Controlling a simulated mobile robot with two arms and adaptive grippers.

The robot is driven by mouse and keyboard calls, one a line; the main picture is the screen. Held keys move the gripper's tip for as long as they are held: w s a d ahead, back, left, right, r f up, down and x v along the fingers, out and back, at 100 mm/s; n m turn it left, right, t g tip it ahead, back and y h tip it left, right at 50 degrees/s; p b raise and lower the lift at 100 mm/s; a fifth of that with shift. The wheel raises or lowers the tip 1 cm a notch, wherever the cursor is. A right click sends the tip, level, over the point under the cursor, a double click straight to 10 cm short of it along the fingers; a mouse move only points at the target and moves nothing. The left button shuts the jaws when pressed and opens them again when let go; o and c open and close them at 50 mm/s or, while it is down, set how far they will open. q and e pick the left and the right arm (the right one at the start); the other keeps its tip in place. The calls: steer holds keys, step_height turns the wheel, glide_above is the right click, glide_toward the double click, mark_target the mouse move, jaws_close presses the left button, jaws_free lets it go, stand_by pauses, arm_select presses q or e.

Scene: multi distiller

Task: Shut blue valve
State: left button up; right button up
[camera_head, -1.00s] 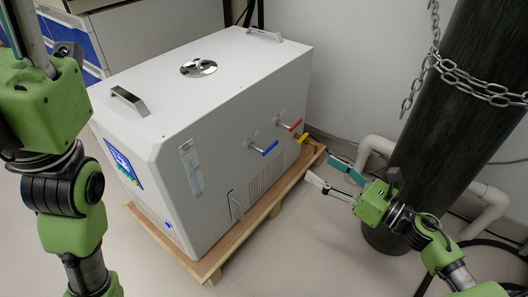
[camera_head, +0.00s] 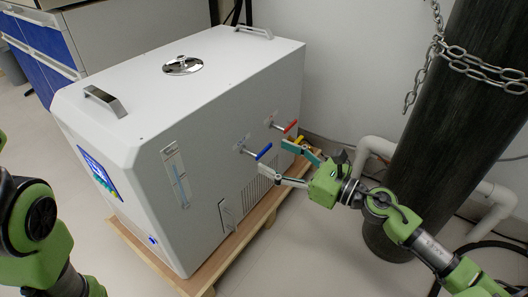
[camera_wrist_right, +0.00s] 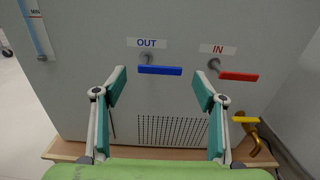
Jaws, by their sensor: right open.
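The blue valve handle (camera_head: 264,152) is on the side of the white distiller (camera_head: 130,110). In the right wrist view the blue handle (camera_wrist_right: 160,70) lies level under the label OUT, reaching right from its stem. My right gripper (camera_head: 282,163) is open beside it. In the wrist view the two teal-padded fingers (camera_wrist_right: 160,90) are spread left and right, with the blue handle showing between and slightly beyond their tips. They do not appear to touch it. Of my left arm, only green and black links show at the left; its gripper is out of view.
The red valve handle (camera_wrist_right: 239,76), labelled IN, is close to the right finger. A yellow-handled brass valve (camera_wrist_right: 245,120) sits lower right. The distiller stands on a wooden pallet (camera_head: 262,212). A dark cylinder (camera_head: 430,130) with a chain (camera_head: 480,65) and white pipes (camera_head: 375,147) are at the right.

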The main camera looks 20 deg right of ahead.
mark_target(265, 152)
steer(key=shift+x, duration=2.3)
steer(key=c, duration=1.2)
